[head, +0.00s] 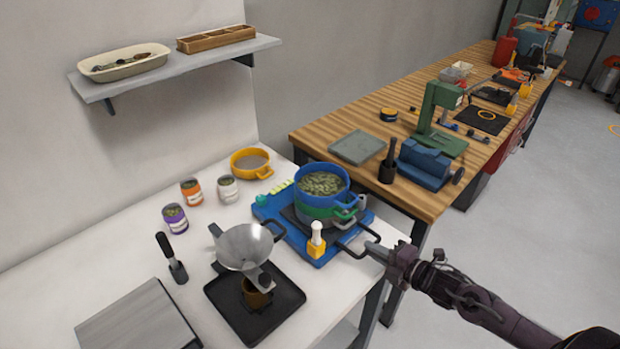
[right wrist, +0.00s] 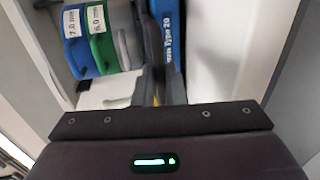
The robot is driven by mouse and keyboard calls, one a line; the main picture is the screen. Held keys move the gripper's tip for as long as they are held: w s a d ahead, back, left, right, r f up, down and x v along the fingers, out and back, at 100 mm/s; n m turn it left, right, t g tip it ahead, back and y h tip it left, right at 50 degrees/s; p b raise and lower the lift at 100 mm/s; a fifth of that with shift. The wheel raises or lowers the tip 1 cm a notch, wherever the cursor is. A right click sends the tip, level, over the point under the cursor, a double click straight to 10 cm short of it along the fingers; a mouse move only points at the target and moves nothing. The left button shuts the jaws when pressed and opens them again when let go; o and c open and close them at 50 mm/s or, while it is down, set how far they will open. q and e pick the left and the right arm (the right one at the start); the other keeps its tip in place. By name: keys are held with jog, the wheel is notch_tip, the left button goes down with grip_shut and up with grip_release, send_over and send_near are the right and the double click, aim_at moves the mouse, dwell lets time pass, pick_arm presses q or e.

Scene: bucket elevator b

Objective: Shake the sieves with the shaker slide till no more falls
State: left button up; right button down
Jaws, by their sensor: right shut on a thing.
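The blue shaker base (head: 268,207) lies on the white table, and a stack of sieves stands on it. The top blue sieve (head: 322,198) holds green pieces. A green sieve (head: 318,213) sits under it. The right wrist view shows the blue sieve (right wrist: 77,45), labelled 7.0 mm, and the green sieve (right wrist: 100,40), labelled 6.0 mm. My right gripper (head: 376,249) is shut on the black slide handle (head: 352,232) at the front right of the base. The stack's lower parts are partly hidden. My left gripper is out of view.
A yellow sieve (head: 250,163) with beige contents stands behind. A funnel (head: 243,248) stands over a black tray (head: 282,318) at the front. Several cans stand at left. A wooden workbench (head: 420,205) adjoins at right.

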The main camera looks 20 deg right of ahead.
aim_at(349, 236)
jog(key=shift+f, duration=0.1)
jog(key=shift+w+a+b, duration=0.25)
jog(key=shift+w+b, duration=0.2)
jog(key=shift+w, duration=0.1)
jog(key=shift+r+b+x, duration=0.2)
jog(key=shift+b+x, duration=0.2)
jog(key=shift+x, duration=0.4)
jog(key=shift+r+b+x, duration=0.15)
jog(key=shift+b+x, duration=0.25)
jog(key=shift+x, duration=0.45)
jog(key=c, duration=0.8)
grip_release()
jog(key=shift+r, duration=0.1)
jog(key=shift+w, duration=0.1)
